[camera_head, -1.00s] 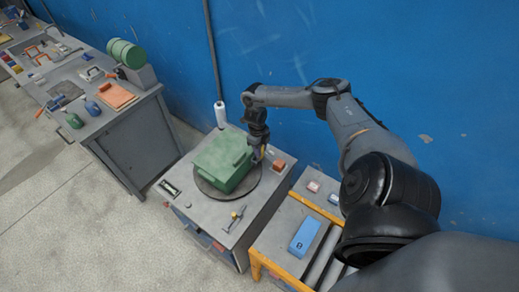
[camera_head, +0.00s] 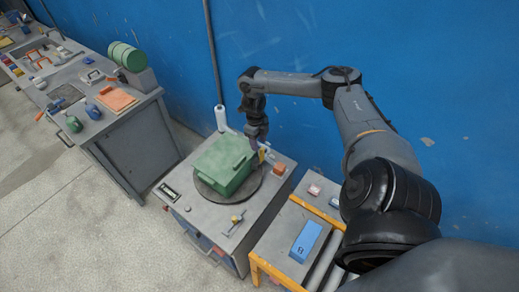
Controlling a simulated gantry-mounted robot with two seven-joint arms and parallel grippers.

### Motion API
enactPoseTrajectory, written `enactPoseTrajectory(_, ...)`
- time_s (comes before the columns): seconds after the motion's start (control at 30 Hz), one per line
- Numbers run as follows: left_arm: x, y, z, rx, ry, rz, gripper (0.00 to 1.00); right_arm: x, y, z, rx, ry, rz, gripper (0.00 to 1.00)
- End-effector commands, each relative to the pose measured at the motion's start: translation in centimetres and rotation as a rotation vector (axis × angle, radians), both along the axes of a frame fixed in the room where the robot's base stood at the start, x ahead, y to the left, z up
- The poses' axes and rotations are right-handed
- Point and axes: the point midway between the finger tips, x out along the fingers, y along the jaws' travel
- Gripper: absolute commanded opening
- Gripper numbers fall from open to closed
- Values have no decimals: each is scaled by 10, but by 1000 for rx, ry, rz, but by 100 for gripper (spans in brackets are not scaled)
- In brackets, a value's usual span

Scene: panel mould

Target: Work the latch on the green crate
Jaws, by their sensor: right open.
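The green crate (camera_head: 224,166) sits closed on a dark round plate (camera_head: 246,192) on top of the grey cabinet. Its latch is too small to make out. My right gripper (camera_head: 261,150) points down at the crate's right back side, close beside it. Its jaws are open, with a small yellow part near the fingertips. I cannot tell whether it touches the crate. My left gripper is not in view.
A white bottle (camera_head: 221,118) stands behind the crate. An orange block (camera_head: 279,169) lies right of it, and a small clamp-like tool (camera_head: 236,222) in front. A roller stand with a blue box (camera_head: 305,238) is at right. A cluttered bench (camera_head: 120,115) stands left.

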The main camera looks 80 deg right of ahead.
Motion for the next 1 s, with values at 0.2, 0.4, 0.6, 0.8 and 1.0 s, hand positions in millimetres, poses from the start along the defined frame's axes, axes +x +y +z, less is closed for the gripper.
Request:
enactPoseTrajectory(0.2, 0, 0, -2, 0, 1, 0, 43, 3, -1, 28, -1, -2, 0, 51)
enactPoseTrajectory(0.4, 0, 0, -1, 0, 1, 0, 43, 3, -1, 37, -1, 0, 0, 51)
enactPoseTrajectory(0.6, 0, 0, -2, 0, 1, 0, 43, 3, -1, 37, -1, 0, 0, 51)
enactPoseTrajectory(0.8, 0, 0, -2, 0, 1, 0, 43, 3, -1, 37, 0, 0, 0, 51)
enactPoseTrajectory(1.0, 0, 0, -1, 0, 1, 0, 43, 3, -1, 37, 0, 0, 0, 51)
